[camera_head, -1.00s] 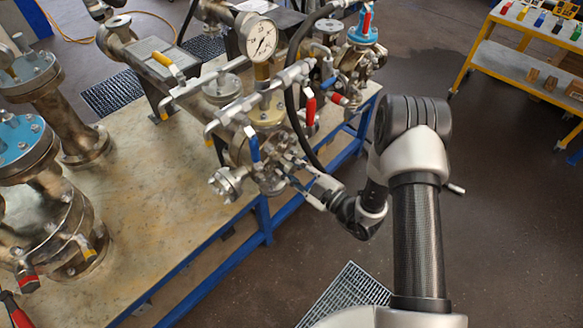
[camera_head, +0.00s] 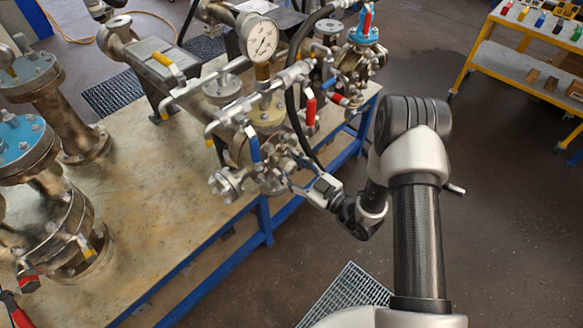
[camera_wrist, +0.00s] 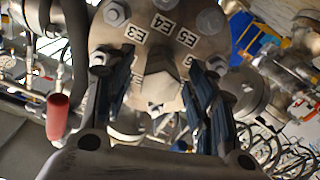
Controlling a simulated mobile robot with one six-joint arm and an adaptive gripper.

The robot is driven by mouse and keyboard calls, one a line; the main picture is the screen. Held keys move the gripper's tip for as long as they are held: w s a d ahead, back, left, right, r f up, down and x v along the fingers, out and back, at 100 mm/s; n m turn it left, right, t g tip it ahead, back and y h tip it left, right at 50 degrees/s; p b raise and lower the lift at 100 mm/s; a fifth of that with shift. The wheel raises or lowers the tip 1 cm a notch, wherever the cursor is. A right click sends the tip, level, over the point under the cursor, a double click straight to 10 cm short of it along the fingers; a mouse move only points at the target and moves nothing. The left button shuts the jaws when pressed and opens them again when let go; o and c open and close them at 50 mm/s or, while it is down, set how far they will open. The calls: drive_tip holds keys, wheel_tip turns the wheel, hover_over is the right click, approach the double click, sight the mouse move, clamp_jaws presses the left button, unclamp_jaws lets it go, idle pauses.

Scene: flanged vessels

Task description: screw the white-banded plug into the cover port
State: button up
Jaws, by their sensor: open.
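The round steel cover (camera_wrist: 150,32) fills the upper middle of the wrist view, with bolts at its rim and white labels, among them E3, E4 and E5. A pale grey hex-headed plug (camera_wrist: 162,92) sits at its middle. I cannot make out a white band on it or how deep it is seated. My gripper (camera_wrist: 158,75) is open, one finger on each side of the plug; I cannot tell whether they touch it. In the head view my gripper (camera_head: 293,184) is at the flanged end of the valve assembly, where the cover and plug are too small to tell.
A blue-handled valve (camera_head: 253,145) and a red-handled valve (camera_head: 311,108) stand close to my gripper, with a black hose (camera_head: 291,95) behind. A red handle (camera_wrist: 58,115) is left of my fingers.

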drive_tip(key=v, duration=1.2)
drive_tip(key=shift+c, duration=0.3)
